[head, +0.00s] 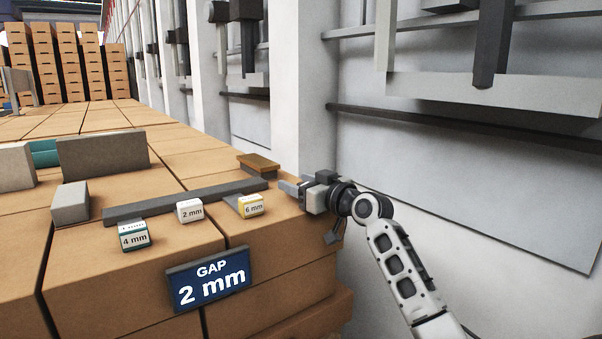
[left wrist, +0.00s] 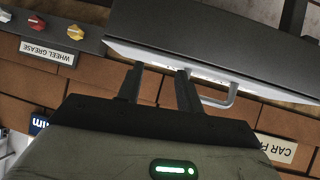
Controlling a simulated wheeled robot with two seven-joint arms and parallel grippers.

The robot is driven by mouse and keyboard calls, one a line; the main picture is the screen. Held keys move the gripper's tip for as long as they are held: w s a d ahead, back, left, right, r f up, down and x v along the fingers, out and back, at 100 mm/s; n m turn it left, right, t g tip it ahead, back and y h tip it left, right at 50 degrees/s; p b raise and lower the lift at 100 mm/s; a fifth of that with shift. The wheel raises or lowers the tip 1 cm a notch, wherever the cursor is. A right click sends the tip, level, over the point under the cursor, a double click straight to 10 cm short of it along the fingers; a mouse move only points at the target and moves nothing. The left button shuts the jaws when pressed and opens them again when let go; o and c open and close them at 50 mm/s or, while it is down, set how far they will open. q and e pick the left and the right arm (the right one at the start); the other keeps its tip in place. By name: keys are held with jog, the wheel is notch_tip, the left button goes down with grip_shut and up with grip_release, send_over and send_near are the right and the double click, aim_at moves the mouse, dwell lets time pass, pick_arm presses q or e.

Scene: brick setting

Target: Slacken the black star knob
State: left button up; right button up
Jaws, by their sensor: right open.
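I cannot clearly make out a black star knob in either view. My right gripper (head: 291,189) reaches in from the right at the near right corner of the brick stack and is open. Its fingers point left, close to the end of a long grey bar (head: 190,199) lying on the bricks. A small dark part hangs just below this gripper; I cannot tell what it is. My left gripper (left wrist: 158,88) shows only in the left wrist view, its two dark fingers apart with nothing seen between them, in front of a dark grey case with a metal handle (left wrist: 232,97).
Small blocks marked 4 mm (head: 134,236), 2 mm (head: 190,211) and 6 mm (head: 251,206) sit along the bar. A blue GAP 2 mm sign (head: 209,279) is on the stack's front. A white wall (head: 440,170) stands right. A WHEEL GREASE label (left wrist: 47,53) is below coloured knobs.

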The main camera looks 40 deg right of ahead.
notch_tip(320, 180, up, 3)
jog(key=shift+f, duration=0.1)
jog(key=s+a+r, duration=0.8)
jog(key=s+r, duration=0.2)
jog(key=s, duration=0.1)
jog(key=shift+a, duration=0.4)
jog(key=shift+w, duration=0.1)
